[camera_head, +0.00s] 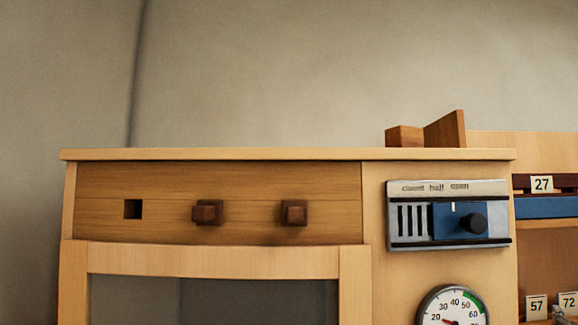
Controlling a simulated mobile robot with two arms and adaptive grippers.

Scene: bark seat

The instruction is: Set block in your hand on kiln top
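The kiln is a light wooden cabinet, and its flat kiln top (230,154) runs across the middle of the head view, seen nearly edge-on. Neither of my grippers is in view, and no held block shows. A small brown wooden block (404,137) is at the right end of the top, next to an upright brown board (446,130). I cannot tell whether they touch or how far back they stand.
The front panel has a square hole (133,209) and two dark pegs (207,213) sticking out. A slider panel (449,215) and a dial gauge (452,307) are at right. Numbered shelves (546,207) stand beyond. The left and middle of the top look clear.

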